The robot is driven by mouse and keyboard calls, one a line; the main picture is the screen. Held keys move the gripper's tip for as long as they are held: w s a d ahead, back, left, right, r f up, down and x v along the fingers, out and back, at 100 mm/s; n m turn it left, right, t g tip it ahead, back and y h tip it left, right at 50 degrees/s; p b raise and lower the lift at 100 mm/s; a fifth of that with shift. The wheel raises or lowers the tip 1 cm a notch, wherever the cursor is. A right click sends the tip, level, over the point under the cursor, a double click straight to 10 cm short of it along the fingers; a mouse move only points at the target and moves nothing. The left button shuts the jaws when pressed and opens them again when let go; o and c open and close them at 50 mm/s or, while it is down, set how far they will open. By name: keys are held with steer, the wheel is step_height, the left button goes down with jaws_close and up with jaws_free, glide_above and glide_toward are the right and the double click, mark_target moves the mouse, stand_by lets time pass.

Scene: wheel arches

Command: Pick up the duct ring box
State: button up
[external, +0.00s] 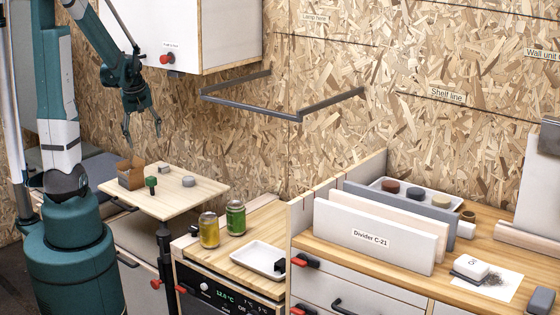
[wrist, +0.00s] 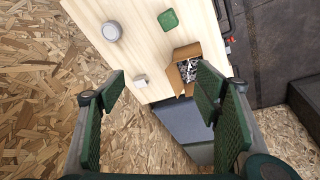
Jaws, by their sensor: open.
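An open brown cardboard box (external: 131,179), which I take to be the duct ring box, stands on a small pale wooden table (external: 195,202) near its left end. In the wrist view the box (wrist: 178,76) has its flaps open and holds several small grey and white pieces; no label is readable. My gripper (external: 142,130) is open and empty, above the table and apart from the box. In the wrist view the box shows between the fingers, nearer the right finger (wrist: 208,90), which hides part of its edge.
A green object (wrist: 168,20), a round grey piece (wrist: 112,31) and a small white block (wrist: 141,81) share the tabletop. A white wall cabinet (external: 215,35) and grey rail (external: 250,110) are to the right. Two jars (external: 235,218) stand on the lower counter.

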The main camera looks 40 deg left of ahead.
mark_target(156, 168)
steer(key=a+f+n, duration=0.1)
steer(key=a+f, duration=0.1)
steer(key=a, duration=0.1)
steer(key=a+f+n+g+p, duration=0.1)
steer(key=a+f, duration=0.2)
steer(key=s+a+f+n+g+h, duration=0.1)
steer(key=a+f+n, duration=0.1)
steer(key=a+f, duration=0.1)
steer(key=shift+f+p, duration=0.15)
steer(key=shift+p, duration=0.15)
steer(key=shift+s+a+f+n+g, duration=0.25)
steer(key=shift+a+f, duration=0.25)
steer(key=shift+f, duration=0.25)
steer(key=shift+f, duration=1.25)
steer(key=shift+w+f+b, duration=0.1)
steer(key=shift+f+b, duration=0.9)
steer(key=shift+f, duration=1.65)
steer(key=shift+c, duration=0.5)
